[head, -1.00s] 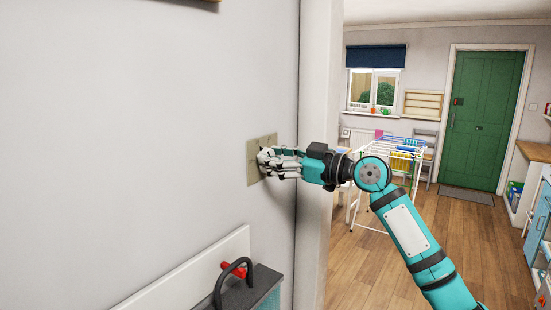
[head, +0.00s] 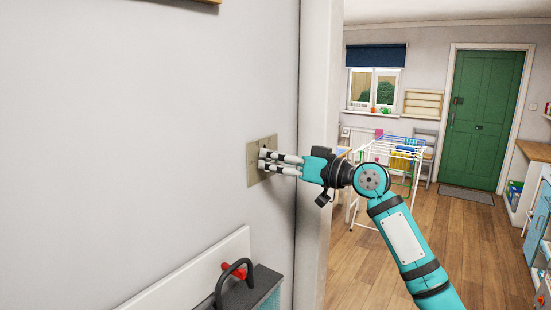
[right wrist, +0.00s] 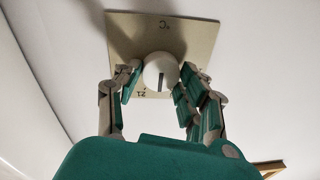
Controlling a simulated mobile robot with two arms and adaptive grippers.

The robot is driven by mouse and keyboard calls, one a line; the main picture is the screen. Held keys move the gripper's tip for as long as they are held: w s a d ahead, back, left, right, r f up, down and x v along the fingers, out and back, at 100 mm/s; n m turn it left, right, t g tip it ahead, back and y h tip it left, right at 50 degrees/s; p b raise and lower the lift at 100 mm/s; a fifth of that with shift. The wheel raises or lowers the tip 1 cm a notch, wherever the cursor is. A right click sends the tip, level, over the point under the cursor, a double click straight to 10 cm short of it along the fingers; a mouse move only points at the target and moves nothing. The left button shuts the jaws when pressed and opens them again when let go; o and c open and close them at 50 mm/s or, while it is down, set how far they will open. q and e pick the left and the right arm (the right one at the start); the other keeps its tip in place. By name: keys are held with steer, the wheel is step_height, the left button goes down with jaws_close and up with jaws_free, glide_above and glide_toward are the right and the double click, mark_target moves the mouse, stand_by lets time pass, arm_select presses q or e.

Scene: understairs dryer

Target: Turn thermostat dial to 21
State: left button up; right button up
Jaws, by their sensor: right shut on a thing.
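The thermostat is a beige square plate (head: 254,176) on the white wall, left of the door jamb. In the right wrist view the plate (right wrist: 118,33) shows with a round white dial (right wrist: 153,66) at its middle. The dial carries a dark pointer line, seen towards its lower part. The plate has an upside-down °C mark at the top and a 21 at the lower left, near the pointer but apart from it. My right gripper (head: 264,161) is shut on the dial, with fingers on both sides (right wrist: 157,80). In the head view the fingers hide the dial. My left gripper is out of view.
Below, a grey box (head: 262,284) with a dark handle (head: 234,276) and a red part stands by a white panel. The door jamb (head: 318,120) is close to my right arm. Beyond are a drying rack (head: 385,165) and a green door (head: 480,120).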

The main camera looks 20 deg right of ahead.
steer(key=m+p, duration=0.2)
steer(key=m, duration=0.4)
steer(key=shift+t, duration=0.4)
steer(key=o, duration=1.2)
steer(key=v, duration=1.2)
